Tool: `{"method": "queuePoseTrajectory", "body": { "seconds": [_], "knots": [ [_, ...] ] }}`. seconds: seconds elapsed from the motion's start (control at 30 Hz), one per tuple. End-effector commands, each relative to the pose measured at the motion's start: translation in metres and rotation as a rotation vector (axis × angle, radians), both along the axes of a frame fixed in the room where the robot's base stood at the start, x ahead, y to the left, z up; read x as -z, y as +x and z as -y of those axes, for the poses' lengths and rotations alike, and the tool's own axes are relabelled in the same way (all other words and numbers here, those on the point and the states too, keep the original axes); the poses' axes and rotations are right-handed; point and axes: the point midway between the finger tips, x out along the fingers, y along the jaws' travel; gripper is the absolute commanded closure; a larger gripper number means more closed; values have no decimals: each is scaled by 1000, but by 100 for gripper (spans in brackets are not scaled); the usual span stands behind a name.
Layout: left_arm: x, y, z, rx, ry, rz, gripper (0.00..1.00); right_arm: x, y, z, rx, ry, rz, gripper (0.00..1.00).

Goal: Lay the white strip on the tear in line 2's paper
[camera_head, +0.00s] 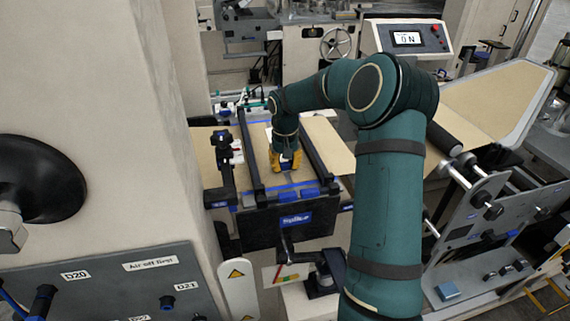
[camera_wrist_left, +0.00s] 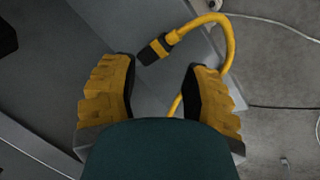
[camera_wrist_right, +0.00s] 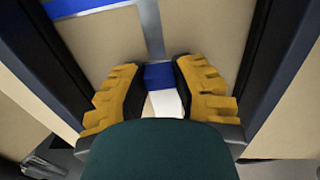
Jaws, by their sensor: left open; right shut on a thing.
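My right gripper (camera_head: 287,163) is over the brown paper (camera_head: 309,133) between two dark bars of the splice frame. In the right wrist view its yellow fingers (camera_wrist_right: 162,92) are shut on the white strip (camera_wrist_right: 166,104), with a blue piece (camera_wrist_right: 158,76) at its far end. Brown paper (camera_wrist_right: 100,45) lies beyond the fingers. A narrow grey line (camera_wrist_right: 150,30) runs across it towards the blue piece; I cannot tell whether this is the tear. Whether the strip touches the paper is unclear. My left gripper (camera_wrist_left: 160,88) is open and empty in its wrist view.
Dark bars (camera_head: 249,155) flank the paper closely. A yellow cable with a black plug (camera_wrist_left: 155,50) lies beyond my left gripper. A control box (camera_head: 407,39) stands behind.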

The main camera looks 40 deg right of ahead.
Motion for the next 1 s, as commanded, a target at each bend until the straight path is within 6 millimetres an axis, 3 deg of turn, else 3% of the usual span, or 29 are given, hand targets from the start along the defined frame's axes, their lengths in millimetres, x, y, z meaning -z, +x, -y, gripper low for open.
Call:
{"method": "queuePoseTrajectory", "body": {
  "seconds": [0.03, 0.1, 0.13, 0.43, 0.57, 1.0],
  "knots": [
    [0, 0, 0, 0, 0, 0, 53, 1, 0, 0, 0, 0, -1, 67],
    [0, 0, 0, 0, 0, 0, 53, 0, 0, 0, 0, 0, -1, 42],
    [0, 0, 0, 0, 0, 0, 53, 0, 0, 0, 0, 0, -1, 41],
    [0, 0, 0, 0, 0, 0, 53, -1, 0, 0, 0, 0, 0, 41],
    [0, 0, 0, 0, 0, 0, 53, -11, 0, 0, 0, -1, 0, 41],
    [0, 0, 0, 0, 0, 0, 53, -93, 0, 0, -1, -1, 3, 41]
  ]
}}
